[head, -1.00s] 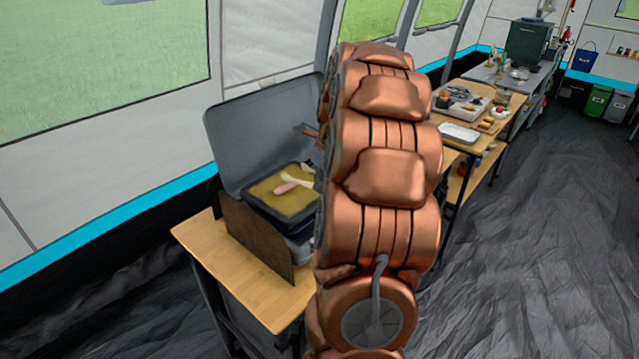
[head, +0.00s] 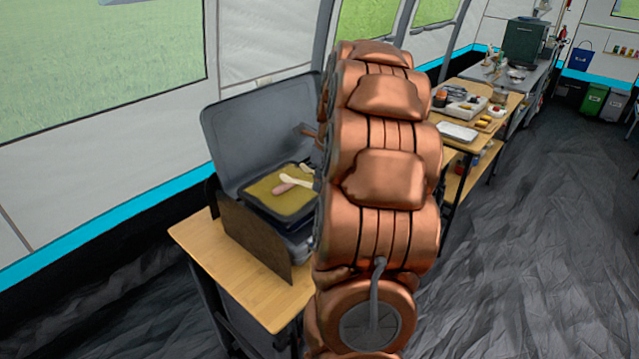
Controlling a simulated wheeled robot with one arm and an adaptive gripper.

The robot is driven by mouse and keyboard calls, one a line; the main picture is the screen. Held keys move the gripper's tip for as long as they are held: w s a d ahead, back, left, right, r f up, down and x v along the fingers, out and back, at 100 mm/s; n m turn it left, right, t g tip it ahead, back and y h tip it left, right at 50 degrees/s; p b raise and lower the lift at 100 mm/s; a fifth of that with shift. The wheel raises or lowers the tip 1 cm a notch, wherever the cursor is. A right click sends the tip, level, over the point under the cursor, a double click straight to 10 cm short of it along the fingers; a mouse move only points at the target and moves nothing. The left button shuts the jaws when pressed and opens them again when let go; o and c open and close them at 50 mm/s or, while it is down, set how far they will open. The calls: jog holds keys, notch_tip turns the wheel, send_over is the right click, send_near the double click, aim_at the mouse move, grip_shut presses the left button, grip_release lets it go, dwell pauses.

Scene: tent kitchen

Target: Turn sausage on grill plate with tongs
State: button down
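A pinkish sausage (head: 283,188) lies on the yellowish surface of the grill plate (head: 265,203), inside an open grey stove (head: 235,125) in the head view. The pale end of what looks like the tongs (head: 298,181) is at the sausage's upper right, over the plate; I cannot tell whether it touches the sausage. The rest of it runs behind my copper arm.
The stove stands on a wooden table (head: 195,240), with its lid raised at the back and a dark side panel (head: 250,238) in front. Another wooden table (head: 505,105) with trays and food stands behind at right. The dark floor (head: 540,220) at right is clear.

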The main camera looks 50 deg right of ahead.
jog(key=shift+s, duration=0.25)
dwell(0.4)
jog(key=shift+w+p+v, duration=0.25)
jog(key=shift+p+v, duration=0.1)
jog(key=shift+v, duration=0.75)
jog(key=shift+w+p+v, duration=0.2)
jog(key=shift+p+v, duration=0.15)
jog(key=shift+v, duration=0.8)
jog(key=shift+w+p+v, duration=0.25)
jog(key=shift+p+v, duration=0.1)
jog(key=shift+v, duration=0.75)
